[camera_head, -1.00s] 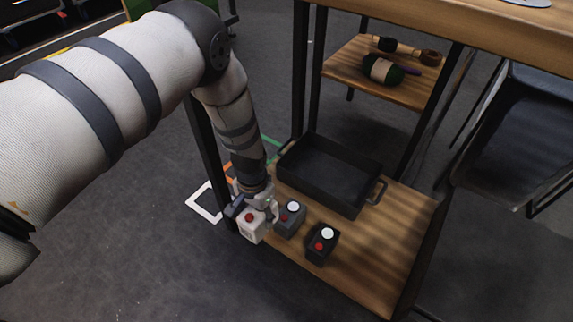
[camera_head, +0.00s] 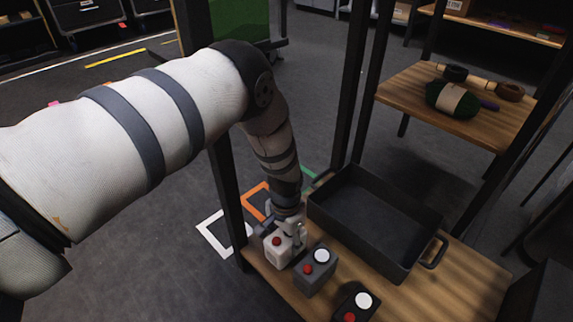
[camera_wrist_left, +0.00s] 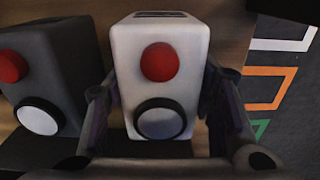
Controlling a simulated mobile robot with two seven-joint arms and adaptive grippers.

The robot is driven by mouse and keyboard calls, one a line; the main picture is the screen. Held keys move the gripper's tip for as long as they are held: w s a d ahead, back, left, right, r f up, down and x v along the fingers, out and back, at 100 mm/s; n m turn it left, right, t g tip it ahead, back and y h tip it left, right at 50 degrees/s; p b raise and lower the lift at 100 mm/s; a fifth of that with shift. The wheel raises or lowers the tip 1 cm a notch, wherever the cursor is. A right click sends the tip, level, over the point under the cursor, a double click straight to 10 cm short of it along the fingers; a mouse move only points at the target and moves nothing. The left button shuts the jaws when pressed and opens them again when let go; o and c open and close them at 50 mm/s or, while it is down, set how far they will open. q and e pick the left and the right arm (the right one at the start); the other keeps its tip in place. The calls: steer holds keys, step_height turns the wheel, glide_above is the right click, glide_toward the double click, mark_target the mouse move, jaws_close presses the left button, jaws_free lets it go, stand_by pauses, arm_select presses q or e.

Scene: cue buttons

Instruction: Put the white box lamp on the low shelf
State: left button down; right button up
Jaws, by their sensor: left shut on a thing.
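The white box lamp (camera_head: 275,249) is at the left end of the low wooden shelf (camera_head: 440,288). It has a red button and a round lamp cap, and it also shows upright in the left wrist view (camera_wrist_left: 190,50). My left gripper (camera_head: 287,234) is shut on it, with a finger on each side. I cannot tell whether its base touches the shelf. A dark grey box lamp (camera_head: 315,272) stands just to its right, and a black box lamp (camera_head: 353,302) stands further right. My right gripper is not in view.
A black tray with handles (camera_head: 375,222) stands behind the lamps on the low shelf. A table leg (camera_head: 228,195) rises close to the left of my gripper. White (camera_head: 214,243) and orange (camera_head: 248,203) outlines mark the floor. A higher shelf (camera_head: 460,105) holds several things.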

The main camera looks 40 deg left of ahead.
arm_select(q)
steer(key=shift+f, duration=0.1)
steer(key=c, duration=0.7)
jaws_free()
